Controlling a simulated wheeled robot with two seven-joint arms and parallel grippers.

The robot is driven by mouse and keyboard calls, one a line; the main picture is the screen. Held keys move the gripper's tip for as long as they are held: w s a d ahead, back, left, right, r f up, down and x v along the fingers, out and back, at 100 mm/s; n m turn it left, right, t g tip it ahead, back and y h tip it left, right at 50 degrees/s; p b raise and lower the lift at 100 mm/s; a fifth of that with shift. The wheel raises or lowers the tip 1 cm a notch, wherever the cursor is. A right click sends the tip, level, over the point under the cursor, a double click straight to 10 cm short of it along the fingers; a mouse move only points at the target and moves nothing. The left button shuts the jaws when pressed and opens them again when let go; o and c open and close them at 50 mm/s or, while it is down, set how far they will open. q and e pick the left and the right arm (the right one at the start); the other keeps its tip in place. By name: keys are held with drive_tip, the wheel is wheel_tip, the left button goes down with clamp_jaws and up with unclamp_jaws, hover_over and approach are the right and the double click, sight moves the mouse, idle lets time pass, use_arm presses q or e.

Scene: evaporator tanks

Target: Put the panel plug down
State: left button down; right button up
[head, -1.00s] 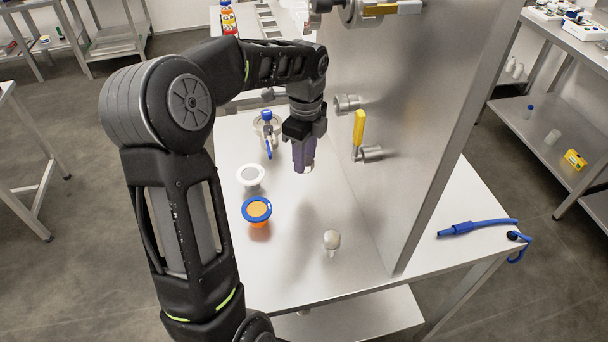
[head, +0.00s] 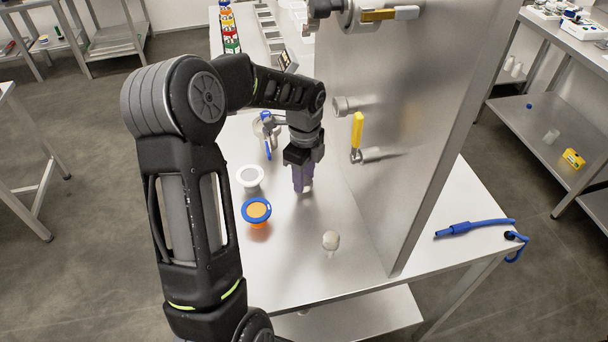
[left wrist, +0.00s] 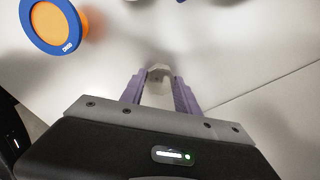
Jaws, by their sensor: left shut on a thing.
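My left gripper (head: 303,186) is over the light metal table, left of the upright steel panel (head: 400,120). Its purple fingers point down and are shut on a small pale plug (left wrist: 159,73), which shows between the fingertips in the left wrist view. In the head view only a pale bit of the plug (head: 308,188) shows at the fingertips. It is close to the tabletop; I cannot tell whether it touches. My right gripper is not in view.
A white-rimmed fitting (head: 250,177) and a blue-rimmed orange one (head: 256,211) stand left of the gripper. A pale knob (head: 331,240) stands in front. A yellow-handled valve (head: 357,132) juts from the panel. A blue hose (head: 475,228) lies at right.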

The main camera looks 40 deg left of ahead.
use_arm(q)
drive_tip(key=c, duration=0.9)
unclamp_jaws()
drive_tip(key=shift+r, duration=0.1)
wheel_tip(320, 180, up, 12)
drive_tip(key=shift+f+b, duration=0.1)
drive_tip(key=shift+b, duration=0.7)
